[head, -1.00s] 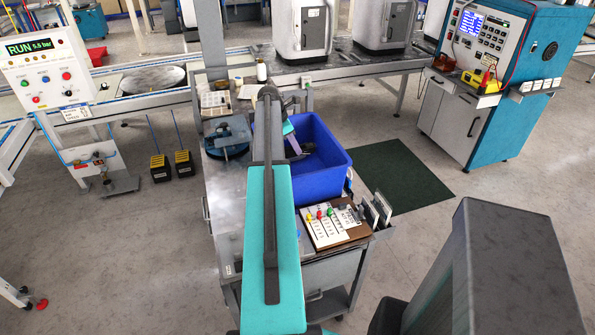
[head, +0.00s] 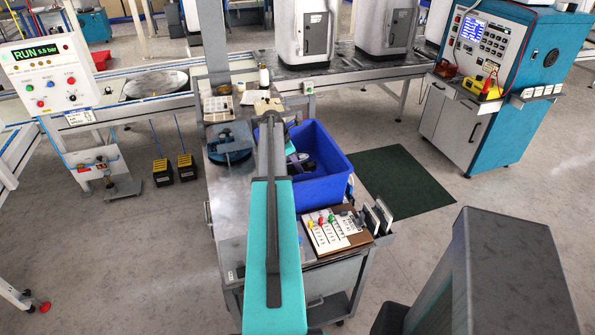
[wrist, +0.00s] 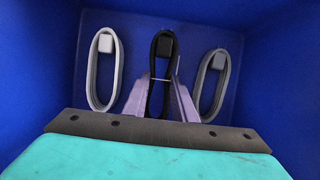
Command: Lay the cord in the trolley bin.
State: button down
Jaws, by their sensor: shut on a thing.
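The blue trolley bin (head: 333,186) stands on the trolley (head: 230,190); its inside wall (wrist: 35,70) fills much of the wrist view. My gripper (wrist: 160,80) is inside the bin, shut on a black cord (wrist: 161,47), a bundled loop with a dark block at its far end. Part of the loop runs back between the fingers. A white cord (wrist: 92,85) lies on the bin floor to the left and a grey cord (wrist: 221,80) to the right. I cannot tell whether the black cord touches the floor. In the head view my arm hides part of the bin.
On the trolley, a blue vise-like tool (head: 229,145) stands left of the bin, and a board with coloured knobs (head: 325,230) lies in front of it. A bottle (head: 264,77) stands behind. A dark green mat (head: 400,180) lies on the floor to the right.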

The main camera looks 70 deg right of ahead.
jog(key=shift+f+p, duration=0.5)
jog(key=shift+f, duration=1.35)
jog(key=shift+f, duration=0.1)
jog(key=c, duration=1.5)
grip_release()
jog(key=shift+o, duration=0.2)
jog(key=shift+b+v, duration=1.7)
jog(key=shift+v, duration=4.45)
jog(key=shift+s, duration=0.15)
